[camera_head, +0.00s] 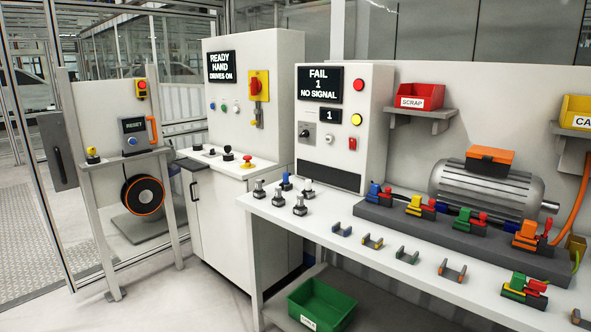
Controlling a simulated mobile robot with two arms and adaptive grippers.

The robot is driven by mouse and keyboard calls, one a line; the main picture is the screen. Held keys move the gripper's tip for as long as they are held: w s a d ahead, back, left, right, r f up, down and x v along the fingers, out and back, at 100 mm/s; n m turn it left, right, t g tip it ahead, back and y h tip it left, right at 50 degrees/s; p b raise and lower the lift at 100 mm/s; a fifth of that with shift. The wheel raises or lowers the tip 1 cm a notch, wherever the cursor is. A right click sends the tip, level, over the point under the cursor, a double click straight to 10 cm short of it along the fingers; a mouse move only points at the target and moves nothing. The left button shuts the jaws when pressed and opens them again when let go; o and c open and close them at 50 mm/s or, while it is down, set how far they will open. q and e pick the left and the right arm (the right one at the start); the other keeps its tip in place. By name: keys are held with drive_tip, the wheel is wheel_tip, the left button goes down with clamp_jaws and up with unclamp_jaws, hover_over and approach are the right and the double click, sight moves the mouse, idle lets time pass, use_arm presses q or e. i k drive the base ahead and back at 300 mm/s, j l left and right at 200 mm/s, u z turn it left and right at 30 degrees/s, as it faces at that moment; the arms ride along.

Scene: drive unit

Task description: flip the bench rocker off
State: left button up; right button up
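A small red rocker switch (352,143) sits low on the right of the front face of the white test box (372,105), which stands on the bench (330,226). Its on or off position is too small to tell. The box's display (320,84) reads "FAIL 1 NO SIGNAL". A red button (358,85), a yellow button (356,119), a small "1" display (329,116), a black knob on a grey plate (308,134) and a white button (328,139) share that face. Neither of my grippers is in view.
Several plugs (300,205) stand on the bench before the box. Coloured connectors (415,207) and a grey motor (485,190) are to the right. A control cabinet (255,140) stands left. A green bin (321,306) is below. Floor in front at left is clear.

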sight(352, 143)
drive_tip(key=i+j, duration=0.15)
drive_tip(key=i, duration=0.55)
drive_tip(key=i+j+u, duration=0.1)
drive_tip(key=i, duration=0.6)
drive_tip(key=i+j, duration=0.2)
drive_tip(key=i, duration=0.5)
drive_tip(key=u, duration=0.05)
